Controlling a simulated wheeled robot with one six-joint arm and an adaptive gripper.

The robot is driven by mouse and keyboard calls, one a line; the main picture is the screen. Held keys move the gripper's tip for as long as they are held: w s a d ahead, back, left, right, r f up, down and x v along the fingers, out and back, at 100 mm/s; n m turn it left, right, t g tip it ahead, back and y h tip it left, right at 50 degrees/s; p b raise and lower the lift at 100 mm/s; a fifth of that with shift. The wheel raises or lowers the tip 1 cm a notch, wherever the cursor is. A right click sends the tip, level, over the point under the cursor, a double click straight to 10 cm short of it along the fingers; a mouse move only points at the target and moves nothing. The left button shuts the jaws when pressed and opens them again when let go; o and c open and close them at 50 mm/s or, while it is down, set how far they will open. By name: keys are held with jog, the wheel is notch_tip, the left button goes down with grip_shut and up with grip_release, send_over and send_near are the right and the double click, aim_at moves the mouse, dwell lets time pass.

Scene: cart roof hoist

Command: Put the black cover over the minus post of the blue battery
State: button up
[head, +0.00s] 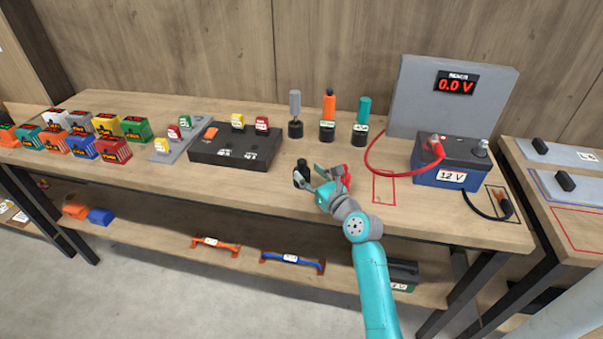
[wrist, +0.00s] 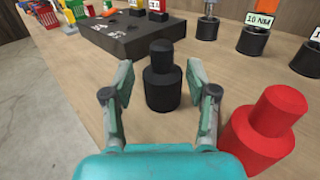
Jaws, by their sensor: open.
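The black cover (head: 300,175) stands upright on the table as a stepped black cap. In the wrist view the black cover (wrist: 163,82) is just ahead of and between the fingers of my gripper (wrist: 159,92), with a gap on both sides. My gripper (head: 319,181) is open. The blue battery (head: 446,172), labelled 12 V, stands at the right of the table. A red clamp (head: 436,147) sits on one post. The grey minus post (head: 481,148) at its right end is bare.
A red cover (wrist: 265,125) stands close to the right finger. A black cable clamp (head: 505,207) lies right of the battery. A grey meter panel (head: 415,95) reading 0.0 V stands behind. A black tray (head: 235,160) and several tools are further back.

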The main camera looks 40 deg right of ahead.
aim_at(304, 167)
jog(key=shift+w+d+r, duration=0.15)
jog(key=shift+w+d, duration=0.05)
jog(key=shift+w, duration=0.9)
jog(key=shift+w+d+r, duration=0.1)
jog(key=shift+w+d, duration=0.1)
jog(key=shift+w, duration=0.9)
grip_shut()
